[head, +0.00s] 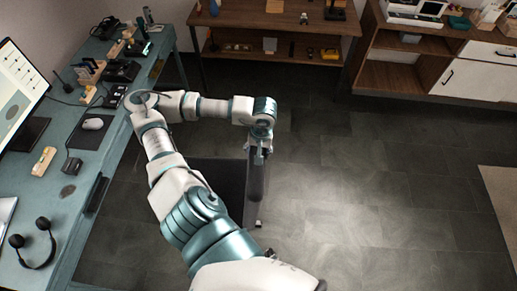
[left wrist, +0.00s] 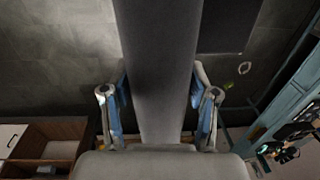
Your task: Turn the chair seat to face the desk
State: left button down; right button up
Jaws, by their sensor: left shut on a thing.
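The chair's dark backrest (head: 256,187) stands edge-on in the middle of the head view. The dark grey seat (head: 228,178) is on its left, towards the desk, partly hidden by my arm. The teal desk (head: 62,205) runs along the left side. My left gripper (head: 260,152) is shut on the far end of the backrest. In the left wrist view the backrest (left wrist: 160,65) runs between the two blue-padded fingers of the left gripper (left wrist: 160,112). A dark flat panel, likely the seat (left wrist: 228,25), shows at upper right. My right gripper is not in view.
The desk carries a monitor (head: 18,88), a mouse (head: 93,124) and headphones (head: 35,243). A wooden shelf table (head: 280,28) and a cabinet (head: 475,75) stand at the back. The tiled floor (head: 380,200) right of the chair is clear. A beige mat (head: 500,205) lies at far right.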

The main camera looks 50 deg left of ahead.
pick_arm(q)
jog(key=shift+r, duration=0.1)
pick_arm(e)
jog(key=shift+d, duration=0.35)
pick_arm(q)
jog(key=shift+a, duration=0.1)
jog(key=shift+c, duration=1.6)
grip_release()
jog(key=r, duration=0.7)
jog(key=w+r, duration=0.1)
jog(key=r, duration=0.3)
jog(key=shift+d+r, duration=0.3)
jog(key=shift+r, duration=0.05)
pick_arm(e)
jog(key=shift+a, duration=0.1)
pick_arm(q)
jog(key=shift+s, duration=0.1)
